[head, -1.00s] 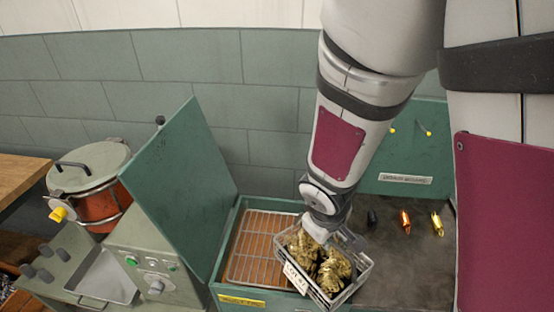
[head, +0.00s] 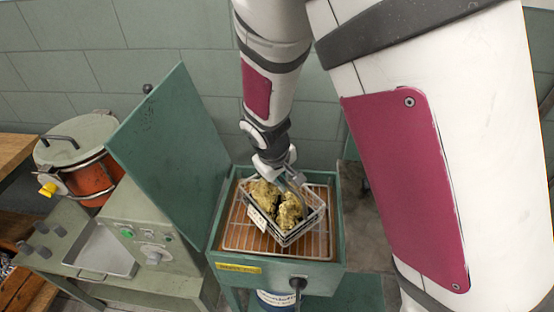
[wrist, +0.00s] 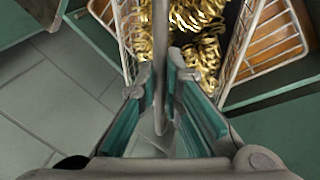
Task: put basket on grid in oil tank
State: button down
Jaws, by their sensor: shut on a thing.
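The wire basket (head: 303,229) holds brass-coloured coiled parts (head: 288,208) and carries a white tag (head: 257,222). It is over the wire grid (head: 236,234) inside the green oil tank (head: 217,262); I cannot tell whether it touches the grid. The basket sits turned at an angle to the tank walls. My gripper (head: 287,180) is at the basket's upper right side. In the wrist view my gripper (wrist: 168,85) is shut on the basket's bar (wrist: 161,40), with the basket (wrist: 236,48) beyond the fingers. The grid also shows in the wrist view (wrist: 285,45).
The tank's green lid (head: 165,150) stands open on the left. A control box (head: 150,240) and a lidded orange pot (head: 92,178) stand further left. A dark bench surface (head: 368,235) lies to the right. My arm hides much of the right side.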

aim_at(275, 206)
jog(key=shift+f, duration=1.15)
jog(key=c, duration=1.7)
grip_release()
jog(key=v, duration=1.1)
jog(key=s+d+r+m+y, duration=0.1)
jog(key=s+d+r+m, duration=0.1)
jog(key=s+d+r, duration=0.4)
jog(key=s+d+r+m+y, duration=0.1)
jog(key=s+d+r+m, duration=0.1)
jog(key=d+r, duration=0.45)
jog(key=shift+s+d+r+m+t+p, duration=0.1)
jog(key=shift+s+d+r+m+t, duration=0.35)
jog(key=shift+s+r, duration=1)
jog(key=shift+s+d+r+m+t+p, duration=0.2)
jog(key=shift+s+d+r+m, duration=0.35)
jog(key=shift+s, duration=1.75)
jog(key=shift+s+d+r+m+t+p, duration=0.1)
jog(key=shift+s+d+r+m+t, duration=0.35)
jog(key=shift+s+r, duration=1)
jog(key=shift+s+f, duration=0.45)
jog(key=shift+f, duration=0.05)
